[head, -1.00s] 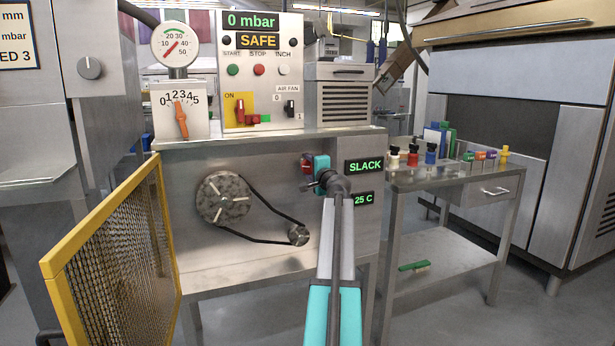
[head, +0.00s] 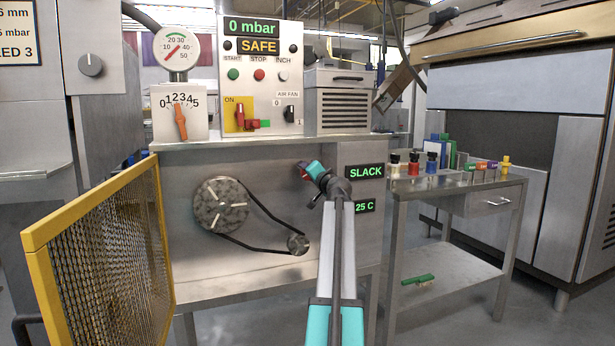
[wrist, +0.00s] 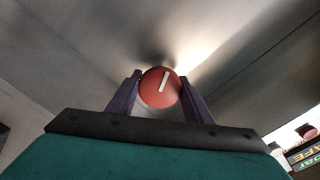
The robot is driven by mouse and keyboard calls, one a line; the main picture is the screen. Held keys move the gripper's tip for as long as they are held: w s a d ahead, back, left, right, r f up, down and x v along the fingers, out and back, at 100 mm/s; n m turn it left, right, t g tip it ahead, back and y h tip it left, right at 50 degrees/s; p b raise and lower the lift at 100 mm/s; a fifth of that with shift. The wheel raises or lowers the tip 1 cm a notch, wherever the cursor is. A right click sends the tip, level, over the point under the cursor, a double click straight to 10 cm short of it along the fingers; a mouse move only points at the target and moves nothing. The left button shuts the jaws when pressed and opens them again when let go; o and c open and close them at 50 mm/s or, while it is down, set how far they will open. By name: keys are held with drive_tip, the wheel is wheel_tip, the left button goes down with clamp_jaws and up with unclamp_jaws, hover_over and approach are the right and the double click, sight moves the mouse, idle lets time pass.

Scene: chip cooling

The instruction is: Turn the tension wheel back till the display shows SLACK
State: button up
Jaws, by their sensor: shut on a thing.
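The tension wheel (wrist: 160,87) is a round red knob with a white mark on the machine's front panel. In the wrist view it sits between the two fingers of my gripper (wrist: 158,95), which is shut on it. The white mark leans slightly right of upright. In the head view my gripper (head: 305,173) is at the panel, and the wheel is mostly hidden behind it. The display (head: 366,172) right of my arm shows SLACK in green letters.
A belt (head: 255,222) runs slack between a large pulley (head: 220,204) and a small pulley (head: 298,244). A yellow mesh guard (head: 110,245) stands open at left. A second display (head: 364,206) reads 25 C. A steel side table (head: 455,185) with bottles stands at right.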

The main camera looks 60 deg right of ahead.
drive_tip(key=o, duration=1)
drive_tip(key=shift+o, duration=0.2)
drive_tip(key=shift+a, duration=0.1)
drive_tip(key=p+v, duration=0.2)
drive_tip(key=v, duration=1.1)
drive_tip(key=shift+s+a+p, duration=0.25)
drive_tip(key=shift+s+p, duration=0.05)
drive_tip(key=shift+p, duration=0.05)
idle(0.5)
